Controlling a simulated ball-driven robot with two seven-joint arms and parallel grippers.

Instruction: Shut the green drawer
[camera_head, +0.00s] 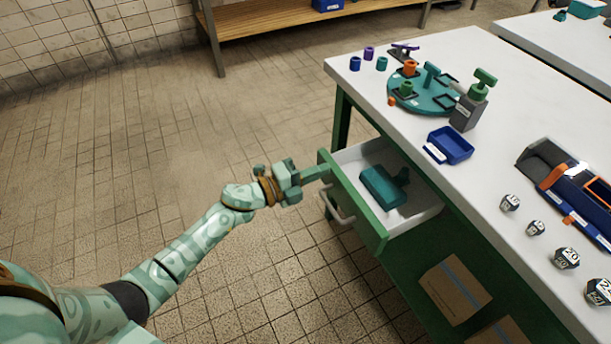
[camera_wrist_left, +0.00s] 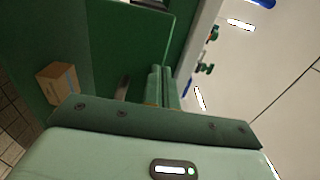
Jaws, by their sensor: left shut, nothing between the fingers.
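The green drawer (camera_head: 353,203) is pulled out from under the white-topped table, with a grey handle (camera_head: 338,212) on its front. A teal tool-like object (camera_head: 383,186) lies inside it. My left gripper (camera_head: 324,172) is shut and empty, its fingertips at the upper far end of the drawer front; I cannot tell whether they touch it. In the left wrist view, the shut fingers (camera_wrist_left: 161,88) point toward a green panel (camera_wrist_left: 125,40). My right gripper is not in view.
A cardboard box (camera_head: 454,289) sits below. The tiled floor (camera_head: 150,140) at left is clear.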

